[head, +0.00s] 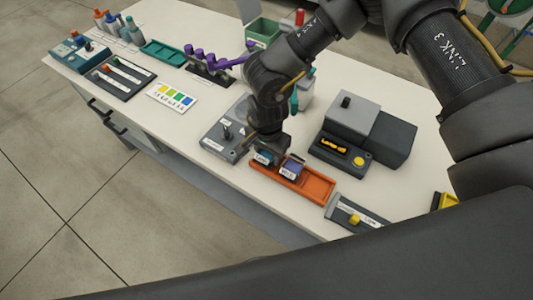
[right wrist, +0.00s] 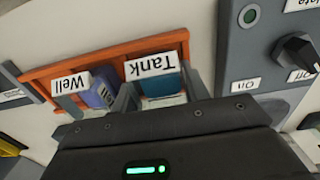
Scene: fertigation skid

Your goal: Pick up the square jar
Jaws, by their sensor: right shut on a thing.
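My right gripper (head: 266,150) points down over the left end of the orange tray (head: 318,187). It is shut on a square-sided jar labelled "Tank" (right wrist: 160,84), which has a white label and a blue body. My left gripper is not in view.
A grey panel with a knob (head: 225,130) lies left of the tray. A dark grey box unit with a yellow button (head: 357,148) stands behind it. A slider panel (head: 355,215) lies to the right. A purple-topped rack (head: 205,65) and bottles (head: 115,25) stand further left.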

